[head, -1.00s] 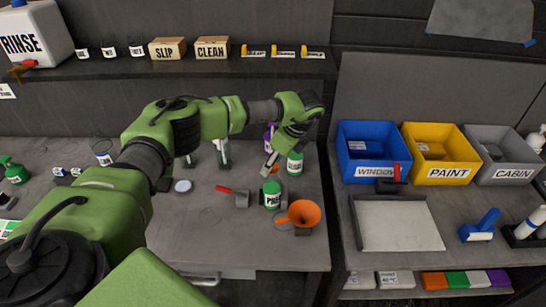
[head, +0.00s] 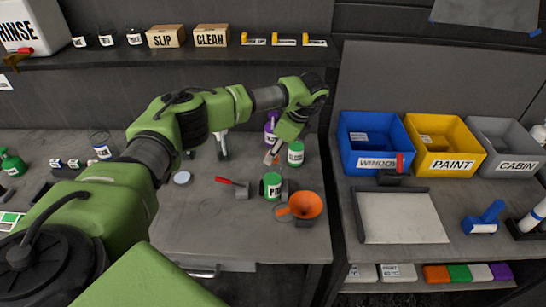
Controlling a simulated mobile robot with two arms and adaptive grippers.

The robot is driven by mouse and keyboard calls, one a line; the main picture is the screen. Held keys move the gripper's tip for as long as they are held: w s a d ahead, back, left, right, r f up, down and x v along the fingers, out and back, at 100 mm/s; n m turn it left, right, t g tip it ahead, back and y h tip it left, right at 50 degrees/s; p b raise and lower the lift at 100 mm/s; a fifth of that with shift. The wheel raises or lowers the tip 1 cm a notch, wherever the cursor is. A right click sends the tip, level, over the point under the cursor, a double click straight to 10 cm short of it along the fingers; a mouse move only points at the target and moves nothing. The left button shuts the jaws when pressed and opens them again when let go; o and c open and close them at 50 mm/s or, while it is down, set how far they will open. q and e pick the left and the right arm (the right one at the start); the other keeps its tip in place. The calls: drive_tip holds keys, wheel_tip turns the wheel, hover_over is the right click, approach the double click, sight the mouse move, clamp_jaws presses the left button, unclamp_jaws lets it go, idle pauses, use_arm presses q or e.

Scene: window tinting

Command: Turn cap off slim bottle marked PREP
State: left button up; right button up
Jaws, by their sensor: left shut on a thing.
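A green bottle (head: 272,189) with a white label stands on the left bench; only the start of its lettering, a P, can be made out. My left gripper (head: 271,159) reaches down from the upper right, just above this bottle. It is shut on a small orange piece that looks like the cap (head: 275,161). Whether the cap still touches the bottle's neck is too small to tell. My right gripper is not in view.
Another green bottle (head: 295,153) and a purple bottle (head: 270,127) stand close behind. An orange funnel (head: 307,204) sits close at the right, and a red-handled tool (head: 236,188) lies left. The bench front is clear.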

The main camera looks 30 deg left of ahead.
use_arm(q)
drive_tip(key=n+g+b, duration=0.1)
drive_tip(key=n, duration=0.2)
drive_tip(key=n+h+b, duration=0.1)
drive_tip(key=n, duration=0.1)
drive_tip(key=shift+d+f+n+g+b, duration=0.1)
drive_tip(key=shift+f+n+g+b, duration=0.1)
drive_tip(key=shift+n+g+b, duration=0.2)
drive_tip(key=n+h+b, duration=0.1)
drive_tip(key=n+b, duration=0.1)
drive_tip(key=n, duration=0.1)
drive_tip(key=shift+g, duration=0.4)
drive_tip(key=shift+r+n+b, duration=0.1)
drive_tip(key=shift+n+b, duration=0.4)
drive_tip(key=shift+r, duration=0.1)
drive_tip(key=o, duration=1.2)
drive_tip(key=shift+o, duration=0.2)
